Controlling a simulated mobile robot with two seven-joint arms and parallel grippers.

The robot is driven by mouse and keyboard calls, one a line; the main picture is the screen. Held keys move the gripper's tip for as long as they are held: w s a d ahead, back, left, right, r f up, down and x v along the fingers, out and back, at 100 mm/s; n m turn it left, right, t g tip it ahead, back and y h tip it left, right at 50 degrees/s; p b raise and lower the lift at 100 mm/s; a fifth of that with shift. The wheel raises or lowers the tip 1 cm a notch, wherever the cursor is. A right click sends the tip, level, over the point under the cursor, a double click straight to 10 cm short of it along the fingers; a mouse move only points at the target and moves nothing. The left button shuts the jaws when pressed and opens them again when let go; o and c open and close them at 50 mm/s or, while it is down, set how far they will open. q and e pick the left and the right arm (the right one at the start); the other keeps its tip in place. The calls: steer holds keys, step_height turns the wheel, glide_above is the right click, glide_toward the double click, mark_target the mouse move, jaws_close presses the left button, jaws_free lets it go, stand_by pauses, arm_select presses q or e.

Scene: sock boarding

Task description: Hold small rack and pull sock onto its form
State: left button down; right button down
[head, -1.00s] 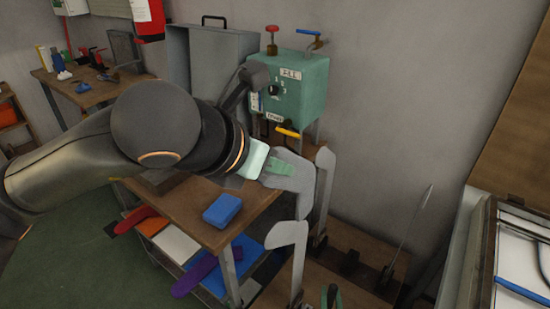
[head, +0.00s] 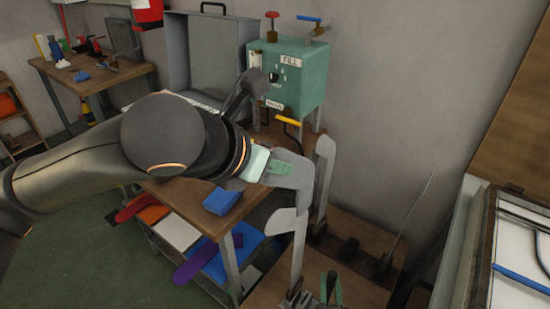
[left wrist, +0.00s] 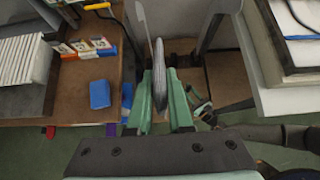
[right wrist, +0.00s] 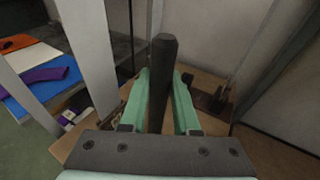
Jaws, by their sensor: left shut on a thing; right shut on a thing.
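My left gripper (head: 268,165) is shut on a grey, ribbed-looking piece (left wrist: 159,75), likely the sock; in the head view this piece (head: 293,172) sits at the upper end of a foot-shaped grey board. How far it covers the board I cannot tell. Two more pale grey boards, the forms, show: one low in front (head: 288,219) and one upright behind (head: 325,158). The small wooden rack (head: 340,262) is under them. My right gripper (head: 331,289), low in the head view, is shut on a dark upright post (right wrist: 163,80) above the rack's wood.
A green fill box (head: 292,72) with valves and a blue block (head: 222,201) stand on the wooden table behind. Coloured flat pieces lie on the shelf below, including a purple one (head: 202,260). A white-topped case (head: 520,245) stands at the right.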

mark_target(268, 222)
arm_select(q)
steer(key=shift+f, duration=6.6)
steer(key=c, duration=0.7)
jaws_free()
steer(key=shift+c, duration=0.2)
steer(key=v, duration=0.7)
steer(key=shift+s+a+r, duration=0.15)
arm_select(e)
steer(key=c, duration=0.6)
jaws_free()
steer(key=shift+o, duration=0.2)
